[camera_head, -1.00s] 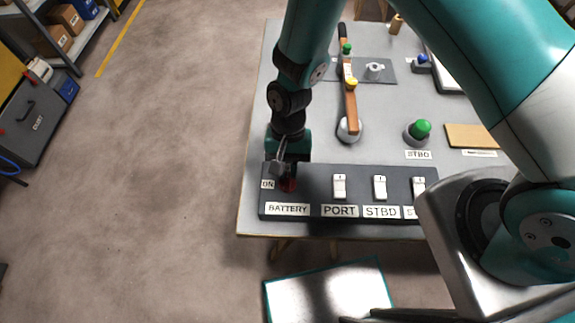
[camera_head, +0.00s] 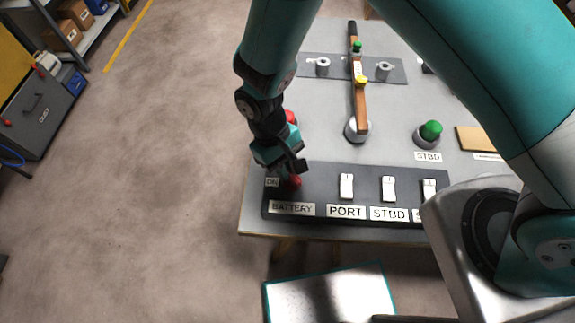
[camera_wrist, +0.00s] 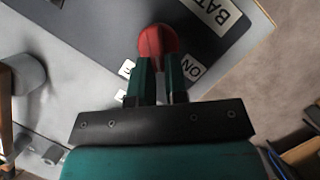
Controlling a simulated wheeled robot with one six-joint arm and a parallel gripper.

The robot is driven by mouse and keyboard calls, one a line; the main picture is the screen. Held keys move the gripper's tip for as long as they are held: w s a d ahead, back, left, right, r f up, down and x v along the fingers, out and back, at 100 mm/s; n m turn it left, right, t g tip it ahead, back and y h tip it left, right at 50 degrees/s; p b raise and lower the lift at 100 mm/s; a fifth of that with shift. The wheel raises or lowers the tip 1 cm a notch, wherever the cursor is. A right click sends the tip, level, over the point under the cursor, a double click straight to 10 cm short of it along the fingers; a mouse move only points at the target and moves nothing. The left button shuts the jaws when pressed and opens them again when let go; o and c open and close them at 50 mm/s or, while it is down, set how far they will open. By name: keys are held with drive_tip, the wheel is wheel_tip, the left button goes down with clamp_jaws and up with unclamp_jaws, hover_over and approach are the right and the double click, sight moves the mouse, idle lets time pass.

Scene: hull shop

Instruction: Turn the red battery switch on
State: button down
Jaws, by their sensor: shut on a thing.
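The red battery switch (camera_head: 293,181) sits at the left end of the dark switch panel, above the BATTERY label (camera_head: 292,209) and beside the ON label (camera_head: 272,182). My gripper (camera_head: 287,176) reaches down from above and is at the switch. In the wrist view my gripper (camera_wrist: 162,62) has its two dark green fingers closed on the red switch (camera_wrist: 158,41). The fingers cover the lower part of the knob. The ON label (camera_wrist: 192,70) lies just right of the fingers there. The knob's exact pointing direction is hard to tell.
White rocker switches for PORT (camera_head: 346,186) and STBD (camera_head: 388,188) stand right of the battery switch. Behind the panel are a wooden bar (camera_head: 361,100) and a green knob (camera_head: 431,130). A red knob (camera_head: 291,117) is behind my wrist. Open floor lies left of the table.

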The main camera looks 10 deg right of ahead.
drive_tip(key=n, duration=0.1)
drive_tip(key=n+t, duration=0.1)
drive_tip(key=n, duration=0.1)
drive_tip(key=n+h, duration=0.1)
drive_tip(key=shift+s+a+n+b, duration=0.3)
drive_tip(key=shift+s+a, duration=0.05)
drive_tip(key=shift+a, duration=0.05)
drive_tip(key=shift+s+a+n+t+h, duration=0.15)
drive_tip(key=shift+n+t, duration=0.15)
drive_tip(key=shift+n, duration=0.35)
drive_tip(key=shift+s+d+n+t+h, duration=0.1)
drive_tip(key=shift+n+t+h, duration=0.15)
drive_tip(key=shift+n, duration=0.45)
drive_tip(key=shift+s+a+n+t+h, duration=0.1)
drive_tip(key=shift+n+t, duration=0.25)
drive_tip(key=shift+n, duration=0.3)
drive_tip(key=c, duration=1.1)
unclamp_jaws()
drive_tip(key=shift+c, duration=0.2)
drive_tip(key=b+v, duration=0.2)
drive_tip(key=v, duration=1.5)
drive_tip(key=shift+r+b, duration=0.25)
drive_tip(key=shift+b, duration=0.1)
